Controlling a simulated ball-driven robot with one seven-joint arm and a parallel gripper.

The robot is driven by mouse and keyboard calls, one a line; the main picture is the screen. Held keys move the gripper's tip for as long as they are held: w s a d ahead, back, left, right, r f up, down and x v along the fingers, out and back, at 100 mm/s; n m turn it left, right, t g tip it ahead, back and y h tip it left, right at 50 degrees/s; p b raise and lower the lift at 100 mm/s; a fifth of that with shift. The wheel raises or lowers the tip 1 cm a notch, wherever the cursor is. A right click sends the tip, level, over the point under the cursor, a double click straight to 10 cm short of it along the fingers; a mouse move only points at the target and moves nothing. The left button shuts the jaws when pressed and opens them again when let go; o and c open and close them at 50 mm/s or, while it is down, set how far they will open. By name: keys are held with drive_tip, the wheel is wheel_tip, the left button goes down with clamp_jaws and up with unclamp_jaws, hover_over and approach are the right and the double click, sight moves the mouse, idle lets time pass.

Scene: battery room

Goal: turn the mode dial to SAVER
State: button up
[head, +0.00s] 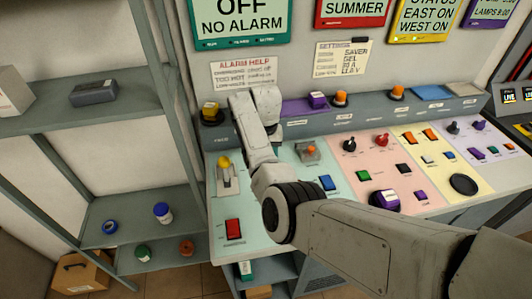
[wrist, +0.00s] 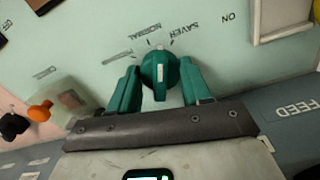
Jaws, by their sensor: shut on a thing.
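The mode dial (wrist: 158,86) is a round teal knob with a white pointer mark, on a pale green panel in the wrist view. Upside-down printed labels lie around it, among them SAVER (wrist: 187,31) and NORMAL (wrist: 146,33). The white mark points up the picture, roughly between these two labels; I cannot tell exactly which tick it meets. My gripper (wrist: 160,70) has its teal fingers on both sides of the dial, shut on it. In the head view my arm hides the dial and the gripper.
In the head view, a yellow-knobbed lever (head: 224,163), a red rocker (head: 233,229), a blue rocker (head: 327,182) and an orange-topped control (head: 310,150) share the green panel. A purple dial (head: 384,201) is further right. An orange knob (wrist: 40,112) lies left of my fingers. Shelves (head: 85,103) stand left.

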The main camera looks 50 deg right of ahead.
drive_tip(key=shift+m, duration=2.2)
drive_tip(key=o, duration=1.1)
drive_tip(key=shift+c, duration=0.2)
drive_tip(key=shift+r, duration=0.1)
wheel_tip(320, 180, up, 11)
drive_tip(key=b, duration=0.1)
drive_tip(key=shift+f, duration=0.2)
